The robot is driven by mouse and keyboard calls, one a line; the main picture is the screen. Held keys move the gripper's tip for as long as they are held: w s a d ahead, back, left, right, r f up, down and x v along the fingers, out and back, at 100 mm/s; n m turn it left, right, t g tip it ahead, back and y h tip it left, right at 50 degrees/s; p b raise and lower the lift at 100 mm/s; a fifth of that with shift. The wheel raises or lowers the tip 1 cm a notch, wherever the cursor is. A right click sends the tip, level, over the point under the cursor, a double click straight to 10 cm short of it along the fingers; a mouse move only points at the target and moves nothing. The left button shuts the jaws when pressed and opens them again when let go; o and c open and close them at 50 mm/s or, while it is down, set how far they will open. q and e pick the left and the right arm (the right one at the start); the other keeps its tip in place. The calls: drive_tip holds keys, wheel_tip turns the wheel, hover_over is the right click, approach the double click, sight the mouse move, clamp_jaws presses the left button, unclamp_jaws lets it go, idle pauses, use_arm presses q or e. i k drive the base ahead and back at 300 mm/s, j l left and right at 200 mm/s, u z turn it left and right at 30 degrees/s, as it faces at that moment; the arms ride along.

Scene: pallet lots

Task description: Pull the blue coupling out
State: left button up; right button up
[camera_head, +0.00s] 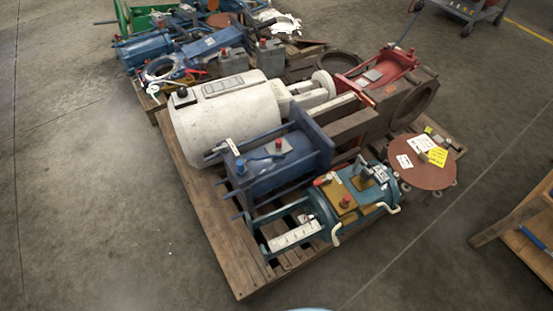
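Several blue machine parts are in view, and I cannot tell which one is the blue coupling. A dark blue boxy unit (283,166) with a red knob and rods lies on the near wooden pallet (214,230). A teal-blue cylindrical unit (322,209) with a yellow-brown block and pale handles lies in front of it, close to the pallet's front right edge. More blue parts (146,49) lie on the pallet behind. Neither of my grippers is in view.
A large white cylinder (226,118) lies behind the dark blue unit. A brown disc (420,173) with labels and a red part (385,68) are to the right. Another wooden structure (508,216) stands at the right edge. Concrete floor (90,200) is clear at left.

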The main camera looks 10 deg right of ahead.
sight(240, 164)
drive_tip(key=k+j+z, duration=0.1)
drive_tip(key=j, duration=0.25)
drive_tip(key=k+j+z, duration=0.1)
drive_tip(key=j, duration=0.25)
drive_tip(key=k+j, duration=0.1)
drive_tip(key=j, duration=0.2)
drive_tip(key=i+j+z, duration=0.15)
drive_tip(key=j, duration=0.25)
drive_tip(key=i+j+z, duration=0.1)
drive_tip(key=j, duration=0.35)
drive_tip(key=i+j+z, duration=0.15)
drive_tip(key=j, duration=0.3)
drive_tip(key=i+j+z, duration=0.15)
drive_tip(key=i+j, duration=0.25)
